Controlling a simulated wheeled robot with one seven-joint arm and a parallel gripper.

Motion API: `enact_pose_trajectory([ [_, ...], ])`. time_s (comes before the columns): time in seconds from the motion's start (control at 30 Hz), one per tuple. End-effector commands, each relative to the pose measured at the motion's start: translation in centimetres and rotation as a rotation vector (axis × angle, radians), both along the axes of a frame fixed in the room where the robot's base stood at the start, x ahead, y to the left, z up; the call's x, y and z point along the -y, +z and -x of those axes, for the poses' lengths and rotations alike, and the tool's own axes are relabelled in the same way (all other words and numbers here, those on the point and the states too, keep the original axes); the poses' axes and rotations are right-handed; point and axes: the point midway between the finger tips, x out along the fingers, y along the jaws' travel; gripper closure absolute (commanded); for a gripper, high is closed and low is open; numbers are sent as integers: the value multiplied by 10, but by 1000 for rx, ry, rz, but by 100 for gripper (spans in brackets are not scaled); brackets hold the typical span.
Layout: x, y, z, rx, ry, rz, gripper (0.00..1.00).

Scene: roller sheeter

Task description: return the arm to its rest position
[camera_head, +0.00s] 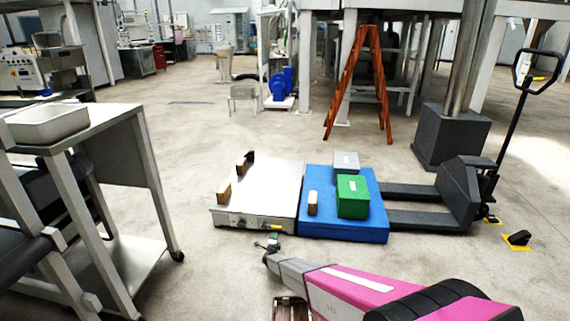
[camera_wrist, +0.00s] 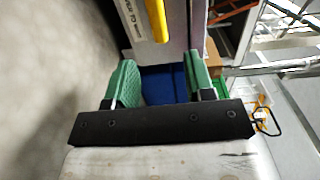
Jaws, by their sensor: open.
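My arm (camera_head: 370,293), pink and grey, reaches from the lower right of the head view toward the middle of the floor. My gripper (camera_head: 271,242) is at its far end, in front of the low steel-topped machine, and looks small there. In the wrist view my gripper (camera_wrist: 162,82) shows two green fingers spread wide apart with nothing held between them. Behind the fingers are a blue surface (camera_wrist: 160,84) and a pale panel with a yellow bar (camera_wrist: 157,20).
A pallet truck (camera_head: 465,190) is right; a steel table (camera_head: 110,122) is left.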

Motion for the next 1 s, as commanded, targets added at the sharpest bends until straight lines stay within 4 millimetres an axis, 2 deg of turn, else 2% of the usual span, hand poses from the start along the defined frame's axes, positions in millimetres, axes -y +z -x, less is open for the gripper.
enact_pose_trajectory([
  [0.17, 20, 60, 14, -108, 81, 98, 51],
  [0.27, 36, 104, 28, -208, 161, 194, 51],
  [0.47, 77, 192, 77, -418, 352, 425, 51],
  [0.67, 127, 273, 156, -631, 565, 665, 51],
  [0.8, 164, 322, 222, -775, 717, 817, 51],
  [1.0, 215, 384, 324, -965, 926, 988, 51],
])
